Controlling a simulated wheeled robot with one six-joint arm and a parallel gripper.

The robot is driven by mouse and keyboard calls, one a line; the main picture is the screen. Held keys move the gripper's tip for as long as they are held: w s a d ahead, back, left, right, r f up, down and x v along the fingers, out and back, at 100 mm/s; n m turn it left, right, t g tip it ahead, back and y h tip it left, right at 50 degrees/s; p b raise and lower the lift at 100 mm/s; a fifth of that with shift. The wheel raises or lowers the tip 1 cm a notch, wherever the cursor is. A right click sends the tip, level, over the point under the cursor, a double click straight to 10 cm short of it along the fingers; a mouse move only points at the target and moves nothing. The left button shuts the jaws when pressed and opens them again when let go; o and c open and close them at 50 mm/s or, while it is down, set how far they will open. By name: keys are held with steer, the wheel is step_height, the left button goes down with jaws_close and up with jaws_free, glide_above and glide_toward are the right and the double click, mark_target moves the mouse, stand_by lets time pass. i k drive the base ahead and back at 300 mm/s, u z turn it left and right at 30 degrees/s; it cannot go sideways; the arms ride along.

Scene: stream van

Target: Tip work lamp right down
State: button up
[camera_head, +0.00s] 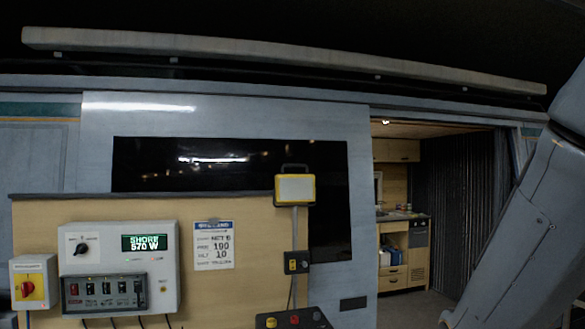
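The work lamp (295,189) has a yellow frame, a pale square face and a dark handle on top. It sits on a grey post at the right end of a wooden panel, and its face points toward me, looking about upright. A small black box with a yellow front (297,263) is on the post below it. My gripper is not in view. A large grey link of my arm crosses the right side of the picture, apart from the lamp.
The wooden panel (120,208) carries a control unit (152,243) reading "SHORE 570 W", a red rotary switch (28,288) and a notice (214,245). A black box with coloured knobs (293,319) is at the bottom. Behind is the van wall (210,118) with an open doorway at right.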

mark_target(289, 188)
steer(key=k, duration=0.75)
steer(key=u, duration=0.85)
steer(key=i, duration=0.8)
steer(key=u, duration=0.55)
steer(key=i, duration=0.75)
steer(key=z, duration=0.8)
steer(key=i, duration=0.8)
steer(key=z, duration=0.7)
